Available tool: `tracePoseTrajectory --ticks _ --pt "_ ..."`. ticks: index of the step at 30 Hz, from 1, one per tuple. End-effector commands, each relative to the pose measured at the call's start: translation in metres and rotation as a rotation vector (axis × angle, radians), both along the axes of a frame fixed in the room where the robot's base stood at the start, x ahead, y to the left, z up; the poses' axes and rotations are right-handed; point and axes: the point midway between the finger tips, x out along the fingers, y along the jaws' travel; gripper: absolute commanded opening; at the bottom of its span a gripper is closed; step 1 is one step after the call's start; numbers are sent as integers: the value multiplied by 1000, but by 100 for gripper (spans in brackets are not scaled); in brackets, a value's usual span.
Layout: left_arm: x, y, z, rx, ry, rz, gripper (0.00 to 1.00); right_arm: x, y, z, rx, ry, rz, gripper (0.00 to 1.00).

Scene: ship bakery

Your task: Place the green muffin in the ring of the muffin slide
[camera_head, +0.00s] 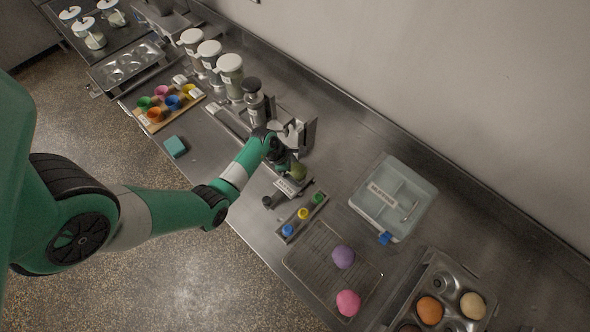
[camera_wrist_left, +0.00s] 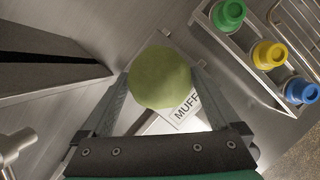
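The green muffin (camera_head: 298,172) is at the fingers of my left gripper (camera_head: 290,166), above the counter near a label plate (camera_head: 285,187). In the left wrist view, the round green muffin (camera_wrist_left: 160,78) sits between the two fingertips of my left gripper (camera_wrist_left: 160,80), which close in on both its sides. The label plate (camera_wrist_left: 187,108), partly covered by the muffin, reads "MUFF"; it appears to belong to the muffin slide. The slide's ring is not clearly visible, and whether the muffin rests in it cannot be told. My right gripper is not in view.
A rack (camera_head: 302,216) with green, yellow and blue caps stands close by. A wire rack (camera_head: 322,262) holds a purple and a pink muffin. A lidded clear box (camera_head: 392,196) stands to the right. A dispenser (camera_head: 254,100) and canisters stand behind my arm.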

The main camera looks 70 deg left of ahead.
Motion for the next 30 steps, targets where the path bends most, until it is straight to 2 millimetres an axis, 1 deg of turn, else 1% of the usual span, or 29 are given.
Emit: tracePoseTrajectory --ticks 7,10,14,18,22,24,27,30 --pt "0 0 1 0 0 0 100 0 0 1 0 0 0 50" --pt "-1 1 8 0 -1 1 100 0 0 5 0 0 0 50" --pt "-9 4 32 2 -3 2 100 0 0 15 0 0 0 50" --pt "-22 8 64 2 -3 3 100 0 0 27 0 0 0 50" --pt "-33 12 91 3 -3 2 100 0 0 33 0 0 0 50" --pt "-37 13 102 1 -1 2 100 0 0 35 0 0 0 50" --pt "-42 14 111 1 -2 2 100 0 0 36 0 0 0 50" --pt "-44 14 114 -1 0 0 100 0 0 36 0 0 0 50"
